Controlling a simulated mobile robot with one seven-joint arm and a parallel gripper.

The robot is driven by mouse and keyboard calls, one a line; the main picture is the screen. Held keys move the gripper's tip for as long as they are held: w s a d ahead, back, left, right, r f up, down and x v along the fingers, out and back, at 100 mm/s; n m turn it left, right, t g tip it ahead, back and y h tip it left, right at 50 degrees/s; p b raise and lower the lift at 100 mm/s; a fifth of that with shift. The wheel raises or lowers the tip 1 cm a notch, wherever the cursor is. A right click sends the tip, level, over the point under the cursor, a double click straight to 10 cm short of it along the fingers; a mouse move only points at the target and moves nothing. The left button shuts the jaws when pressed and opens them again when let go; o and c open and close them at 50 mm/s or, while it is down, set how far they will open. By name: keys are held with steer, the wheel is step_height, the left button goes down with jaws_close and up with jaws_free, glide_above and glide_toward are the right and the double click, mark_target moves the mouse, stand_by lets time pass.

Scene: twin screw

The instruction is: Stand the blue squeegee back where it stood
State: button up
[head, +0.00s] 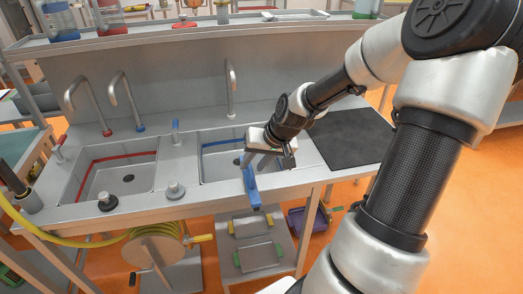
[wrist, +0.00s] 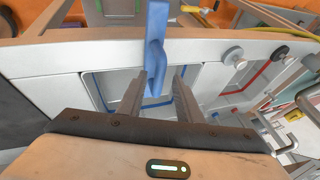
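The blue squeegee (head: 252,188) is at my gripper (head: 250,163) in the head view, its blue part slanting down past the counter's front edge with no support visible under it. In the wrist view, the blue squeegee (wrist: 156,35) runs from the top edge down between the two fingers of my gripper (wrist: 161,75).
The steel counter has a red-trimmed sink (head: 110,180) and a blue-trimmed sink (head: 217,165). Taps stand behind them. A black mat (head: 350,138) lies clear at right. Two round knobs (head: 175,190) (head: 107,202) sit near the front edge. A yellow hose (head: 75,243) hangs at left.

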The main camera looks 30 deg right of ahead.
steer(key=p+v, duration=0.2)
steer(key=v, duration=0.6)
steer(key=shift+p, duration=0.3)
